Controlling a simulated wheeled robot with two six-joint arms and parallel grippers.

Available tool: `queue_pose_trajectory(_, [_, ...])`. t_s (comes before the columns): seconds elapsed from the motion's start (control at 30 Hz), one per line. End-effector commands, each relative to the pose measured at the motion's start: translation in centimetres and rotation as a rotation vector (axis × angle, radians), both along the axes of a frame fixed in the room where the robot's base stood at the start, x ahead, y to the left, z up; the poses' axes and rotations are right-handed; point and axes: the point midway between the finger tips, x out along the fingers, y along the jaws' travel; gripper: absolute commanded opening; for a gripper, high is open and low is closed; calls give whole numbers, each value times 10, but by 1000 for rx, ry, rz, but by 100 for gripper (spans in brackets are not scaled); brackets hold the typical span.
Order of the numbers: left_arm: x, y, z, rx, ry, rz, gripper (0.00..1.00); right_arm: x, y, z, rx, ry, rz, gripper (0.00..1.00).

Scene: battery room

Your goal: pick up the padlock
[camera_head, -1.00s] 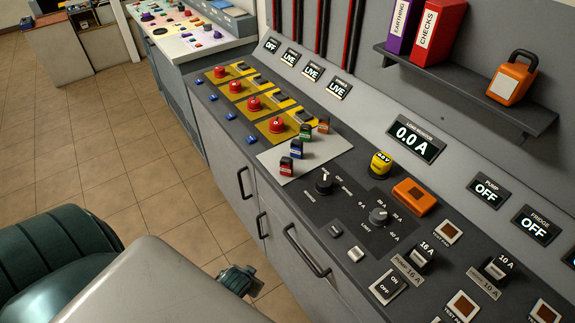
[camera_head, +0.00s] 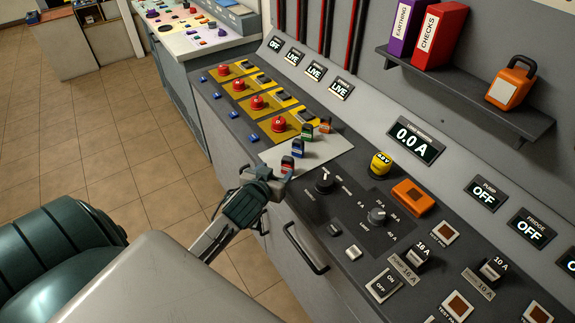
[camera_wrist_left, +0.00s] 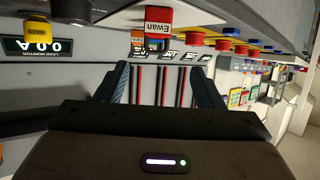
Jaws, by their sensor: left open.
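Several small padlocks stand in a row on a pale plate (camera_head: 326,150) on the sloped panel. The front one is red (camera_head: 287,163), with a blue one (camera_head: 298,148) and a green one (camera_head: 307,131) behind it, and an orange one (camera_head: 325,126) at the back right. My left gripper (camera_head: 277,180) is at the panel's front edge, just in front of the red padlock. In the left wrist view the open, empty jaws (camera_wrist_left: 165,82) show with a red padlock (camera_wrist_left: 159,20) labelled "Ewan" ahead, roughly between them and upside down in the picture.
Red mushroom buttons (camera_head: 257,102) on yellow plates lie left of the padlocks. Drawer handles (camera_head: 305,250) jut from the cabinet front. An orange box with a dark handle (camera_head: 512,84) is on the shelf.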

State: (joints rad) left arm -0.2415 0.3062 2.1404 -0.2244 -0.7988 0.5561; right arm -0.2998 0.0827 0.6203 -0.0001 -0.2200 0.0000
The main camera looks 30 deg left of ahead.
Motion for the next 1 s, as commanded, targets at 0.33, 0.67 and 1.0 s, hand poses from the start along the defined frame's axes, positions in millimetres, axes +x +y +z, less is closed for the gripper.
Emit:
queue_pose_trajectory(0.33, [28, 4, -11, -1, 3, 1, 62, 0, -1, 14, -1, 0, 0, 0])
queue_pose_trajectory(0.67, [62, 9, -31, 0, 2, 0, 62, -1, 3, 29, 3, 1, -1, 0])
queue_pose_trajectory(1.0, [64, 10, -33, 0, 3, -1, 50, -1, 6, 28, 6, 1, -2, 0])
